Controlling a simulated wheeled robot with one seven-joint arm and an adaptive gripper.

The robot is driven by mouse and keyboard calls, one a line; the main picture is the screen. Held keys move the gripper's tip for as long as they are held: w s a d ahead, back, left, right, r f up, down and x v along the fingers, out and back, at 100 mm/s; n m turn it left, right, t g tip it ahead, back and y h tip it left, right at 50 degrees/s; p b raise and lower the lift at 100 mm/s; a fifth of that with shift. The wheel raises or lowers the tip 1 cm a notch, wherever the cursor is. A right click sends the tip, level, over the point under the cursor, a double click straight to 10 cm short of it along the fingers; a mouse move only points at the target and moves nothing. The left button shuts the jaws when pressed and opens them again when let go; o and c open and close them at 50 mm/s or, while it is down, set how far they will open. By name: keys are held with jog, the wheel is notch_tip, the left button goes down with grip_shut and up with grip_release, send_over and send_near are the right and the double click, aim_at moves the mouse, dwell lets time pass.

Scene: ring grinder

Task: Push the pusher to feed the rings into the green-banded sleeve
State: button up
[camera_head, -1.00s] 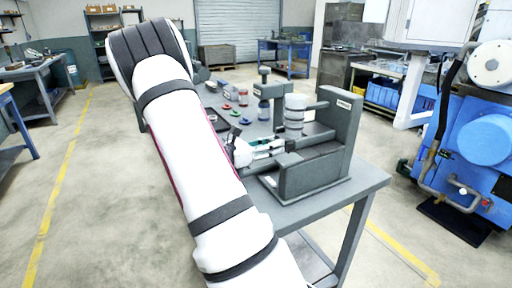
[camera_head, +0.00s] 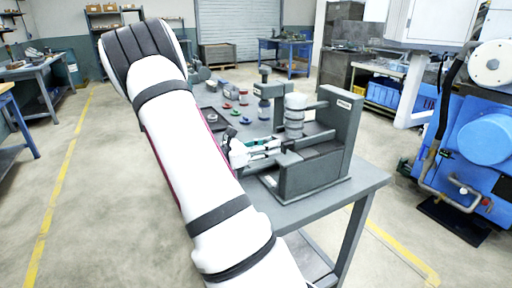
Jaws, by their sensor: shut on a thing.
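The grey ring grinder (camera_head: 342,140) stands near the table's right end. My gripper (camera_head: 268,146) is at the grinder's left side, partly hidden by my own forearm. It is shut on what looks like the pusher, a small part largely covered by the fingers. Green shows at the fingers, and I cannot tell whether it is the sleeve's band. The rings inside the grinder cannot be made out.
The grey table (camera_head: 362,185) runs back to the left. Blue machinery (camera_head: 475,150) stands on the right, across open floor.

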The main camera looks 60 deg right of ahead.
jog(key=shift+p+v, duration=0.3)
jog(key=shift+v, duration=2.05)
jog(key=o, duration=1.1)
jog(key=shift+a, duration=0.1)
jog(key=v, duration=0.5)
